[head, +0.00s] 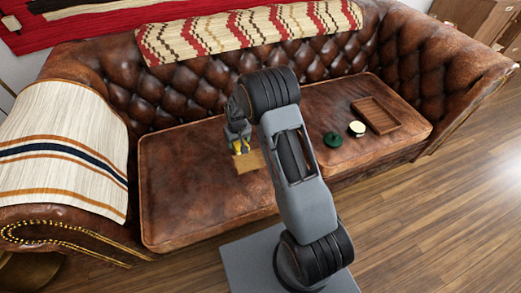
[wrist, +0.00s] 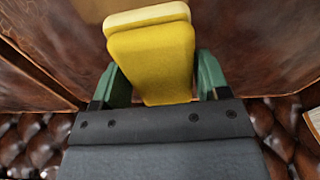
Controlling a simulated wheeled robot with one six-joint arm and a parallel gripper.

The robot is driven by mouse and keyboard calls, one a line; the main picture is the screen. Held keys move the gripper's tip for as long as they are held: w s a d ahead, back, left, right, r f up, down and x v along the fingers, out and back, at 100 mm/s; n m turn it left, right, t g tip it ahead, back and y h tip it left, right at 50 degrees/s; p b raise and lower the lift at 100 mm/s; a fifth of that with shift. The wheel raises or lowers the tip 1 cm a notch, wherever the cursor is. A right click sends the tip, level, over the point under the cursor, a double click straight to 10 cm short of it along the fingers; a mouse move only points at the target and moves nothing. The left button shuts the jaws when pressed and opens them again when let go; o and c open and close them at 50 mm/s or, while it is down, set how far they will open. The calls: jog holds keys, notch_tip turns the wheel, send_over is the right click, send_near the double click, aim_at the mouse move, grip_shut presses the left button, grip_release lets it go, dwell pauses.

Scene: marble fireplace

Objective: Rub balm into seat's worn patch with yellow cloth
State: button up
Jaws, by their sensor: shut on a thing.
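My gripper (head: 238,146) is over the seat left of the middle, with its fingers pointing down. It is shut on the folded yellow cloth (wrist: 152,62), which sits between green fingers in the wrist view. The cloth has a paler yellow end. A tan, squarish worn patch (head: 250,161) shows on the brown leather seat (head: 190,200), right by the cloth's lower end. I cannot tell whether the cloth touches it. An open round tin with pale balm (head: 356,129) sits on the right part of the seat. A dark green lid (head: 333,140) lies left of it.
A wooden tray (head: 386,126) lies on the seat right of the tin. A striped cream throw (head: 62,145) covers the left armrest, and a patterned blanket (head: 250,30) lies over the backrest. The seat's left part is clear. Wooden floor (head: 440,210) is open at right.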

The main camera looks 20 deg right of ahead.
jog(key=shift+r+p, duration=0.45)
jog(key=shift+r, duration=0.55)
dwell(0.3)
